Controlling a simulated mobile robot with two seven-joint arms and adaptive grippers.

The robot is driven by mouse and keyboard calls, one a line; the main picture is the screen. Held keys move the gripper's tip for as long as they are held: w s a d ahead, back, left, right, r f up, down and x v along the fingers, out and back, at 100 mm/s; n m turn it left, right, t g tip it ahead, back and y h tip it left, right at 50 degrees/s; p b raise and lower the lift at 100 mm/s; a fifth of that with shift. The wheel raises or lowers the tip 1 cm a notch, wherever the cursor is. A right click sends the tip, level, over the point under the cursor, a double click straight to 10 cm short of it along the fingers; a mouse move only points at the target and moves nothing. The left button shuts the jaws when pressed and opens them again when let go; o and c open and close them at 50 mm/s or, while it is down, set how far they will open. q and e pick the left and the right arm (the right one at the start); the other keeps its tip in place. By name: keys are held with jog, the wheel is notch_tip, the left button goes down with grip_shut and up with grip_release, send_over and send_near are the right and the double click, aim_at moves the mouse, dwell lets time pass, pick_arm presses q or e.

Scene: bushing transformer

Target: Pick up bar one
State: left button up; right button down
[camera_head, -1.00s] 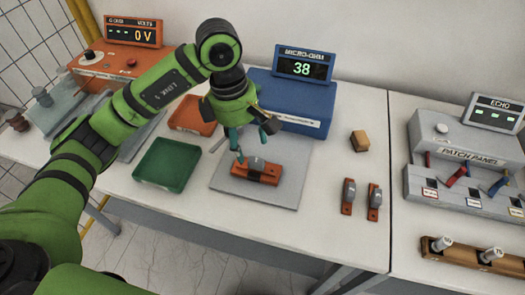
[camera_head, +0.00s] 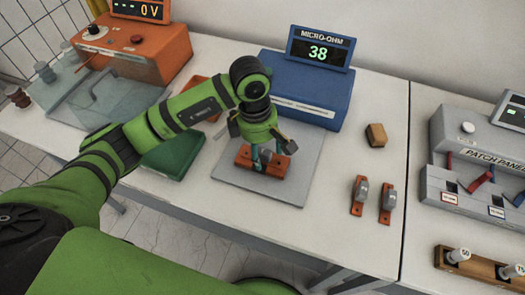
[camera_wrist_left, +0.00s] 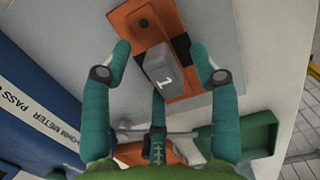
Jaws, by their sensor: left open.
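The base also shows in the head view (camera_head: 243,162), lying on the grey plate (camera_head: 228,181) before the blue meter. My left gripper (camera_head: 270,158) is above the base, pointing down. In the left wrist view its green fingers (camera_wrist_left: 160,75) are spread on both sides of the block, with gaps between them and it. A third finger is below the block. The gripper hides most of the block in the head view. My right gripper is out of view.
A blue micro-ohm meter (camera_head: 300,88) reading 38 stands behind the plate. Green (camera_head: 175,155) and orange (camera_head: 205,90) trays lie to the left. A patch panel (camera_head: 485,165) is farther right.

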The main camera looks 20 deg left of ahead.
pick_arm(q)
jog(key=shift+f, duration=0.1)
jog(key=c, duration=1.1)
grip_shut()
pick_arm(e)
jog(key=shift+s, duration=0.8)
pick_arm(q)
jog(key=shift+w+r, duration=0.1)
jog(key=shift+r, duration=0.1)
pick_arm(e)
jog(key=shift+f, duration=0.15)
